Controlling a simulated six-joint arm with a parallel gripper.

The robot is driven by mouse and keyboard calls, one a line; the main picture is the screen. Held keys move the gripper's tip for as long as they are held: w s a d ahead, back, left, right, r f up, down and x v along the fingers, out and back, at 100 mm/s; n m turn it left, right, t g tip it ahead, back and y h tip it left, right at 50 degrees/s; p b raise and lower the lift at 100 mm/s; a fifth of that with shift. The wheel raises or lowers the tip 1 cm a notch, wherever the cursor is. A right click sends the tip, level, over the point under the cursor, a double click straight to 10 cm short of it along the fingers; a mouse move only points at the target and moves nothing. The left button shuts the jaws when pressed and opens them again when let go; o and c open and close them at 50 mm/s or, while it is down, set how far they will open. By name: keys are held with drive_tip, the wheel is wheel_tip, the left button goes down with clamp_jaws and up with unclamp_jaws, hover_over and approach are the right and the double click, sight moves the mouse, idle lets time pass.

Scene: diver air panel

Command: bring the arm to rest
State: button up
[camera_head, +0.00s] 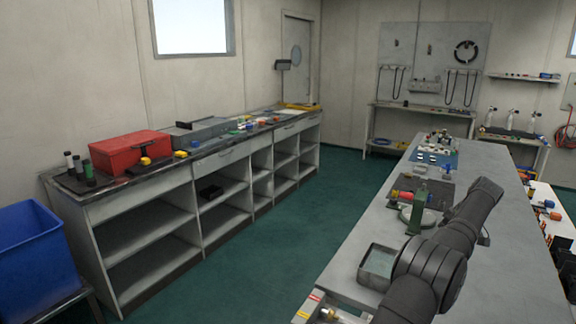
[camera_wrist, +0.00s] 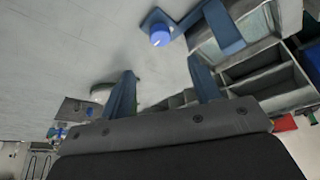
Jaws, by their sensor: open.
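My gripper (camera_wrist: 161,66) shows in the wrist view with its two blue fingers apart and nothing between them. A blue-capped round part (camera_wrist: 160,36) lies on the grey surface beyond the fingertips, apart from them. In the head view my dark arm reaches over the grey bench (camera_head: 500,272) at the right; I cannot make out the fingers there.
A square tray (camera_head: 378,266), a green stand (camera_head: 419,208) and a blue panel unit (camera_head: 434,156) are on the bench near my arm. Across the green floor (camera_head: 262,242), a long counter holds a red box (camera_head: 128,152). A blue bin (camera_head: 38,255) stands at left.

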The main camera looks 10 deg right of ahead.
drive_tip(key=x, duration=1.2)
drive_tip(key=shift+w+f, duration=0.1)
drive_tip(key=shift+f, duration=0.2)
